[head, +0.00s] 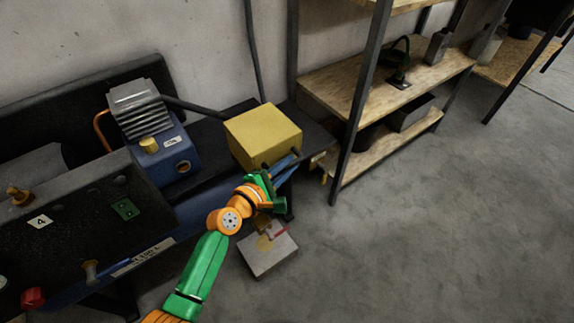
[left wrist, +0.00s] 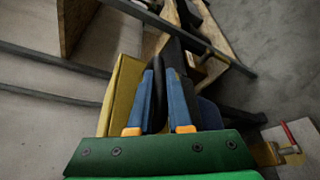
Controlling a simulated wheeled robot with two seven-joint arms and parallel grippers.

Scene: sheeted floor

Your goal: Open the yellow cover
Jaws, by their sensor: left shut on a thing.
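The yellow cover (head: 262,132) is a box-like lid on the dark bench, in the middle of the head view. It also shows in the left wrist view (left wrist: 122,88), left of my fingers. My left gripper (head: 288,162) is at the cover's front right side. Its blue fingers (left wrist: 162,82) are shut on a dark bar-like handle (left wrist: 160,98) beside the cover. The fingers partly hide the handle, and its joint with the cover is not clear. What is under the cover is hidden. My right gripper is not in view.
A blue machine with a grey finned top (head: 135,108) stands left of the cover. A black panel (head: 85,215) with knobs is at front left. A wooden shelf (head: 330,88) stands at right. A grey box with a red handle (head: 268,252) is below my gripper. Floor at right is clear.

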